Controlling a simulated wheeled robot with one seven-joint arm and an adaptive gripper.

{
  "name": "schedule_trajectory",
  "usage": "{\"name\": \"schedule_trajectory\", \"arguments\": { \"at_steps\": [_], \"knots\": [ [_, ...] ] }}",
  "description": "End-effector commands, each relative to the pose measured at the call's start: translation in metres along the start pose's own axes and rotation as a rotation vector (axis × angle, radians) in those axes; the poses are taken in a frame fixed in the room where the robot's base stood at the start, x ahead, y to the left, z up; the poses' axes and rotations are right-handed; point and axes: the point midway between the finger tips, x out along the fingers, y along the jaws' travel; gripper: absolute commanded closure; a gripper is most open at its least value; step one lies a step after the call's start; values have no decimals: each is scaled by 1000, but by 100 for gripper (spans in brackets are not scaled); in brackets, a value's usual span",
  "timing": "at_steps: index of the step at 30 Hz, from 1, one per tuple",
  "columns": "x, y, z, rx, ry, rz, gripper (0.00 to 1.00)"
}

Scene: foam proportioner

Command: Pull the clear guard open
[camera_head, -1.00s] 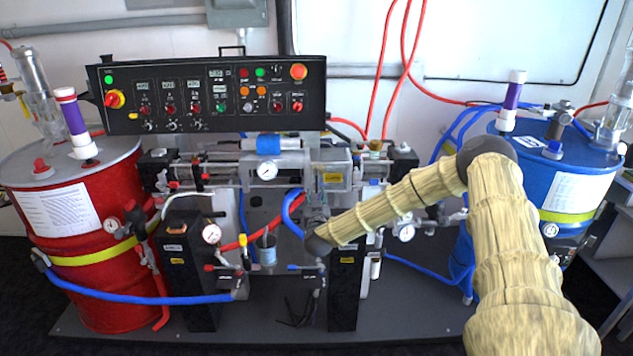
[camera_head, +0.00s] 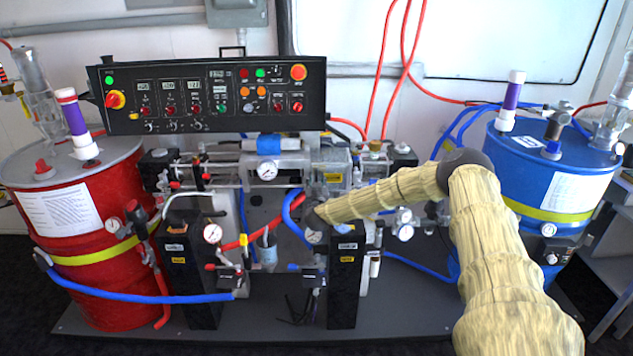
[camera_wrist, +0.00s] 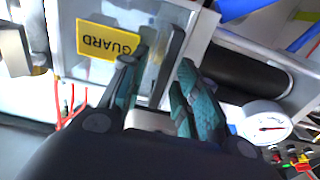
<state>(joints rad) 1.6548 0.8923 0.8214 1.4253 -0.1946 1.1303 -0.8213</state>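The clear guard (camera_head: 328,164) is a see-through box on the middle of the machine, just right of the blue-banded cylinder. In the wrist view the guard (camera_wrist: 192,18) fills the upper middle, with a yellow GUARD label (camera_wrist: 108,40) on it. A dark bar-shaped handle (camera_wrist: 168,66) stands on its face. My gripper (camera_wrist: 163,66) has its two teal fingers spread, one on each side of the handle, with gaps visible. I cannot tell how deep the handle sits between them. In the head view my wrist is just below the guard, and the fingers are hardly visible.
A round gauge (camera_wrist: 264,122) and a dark cylinder (camera_wrist: 245,70) lie close to the right finger. Black pump column (camera_head: 345,275) stands below my wrist. A red drum (camera_head: 85,240) is at left, a blue drum (camera_head: 545,185) at right. The control panel (camera_head: 215,95) is above.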

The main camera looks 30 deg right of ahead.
Motion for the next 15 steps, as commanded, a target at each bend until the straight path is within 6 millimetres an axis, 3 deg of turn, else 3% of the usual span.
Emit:
{"name": "schedule_trajectory", "arguments": {
  "at_steps": [8,13,15],
  "knots": [
    [2,0,0,0,0,0,69],
    [2,0,0,0,0,1,96],
    [1,1,0,0,0,1,100]
  ]
}}
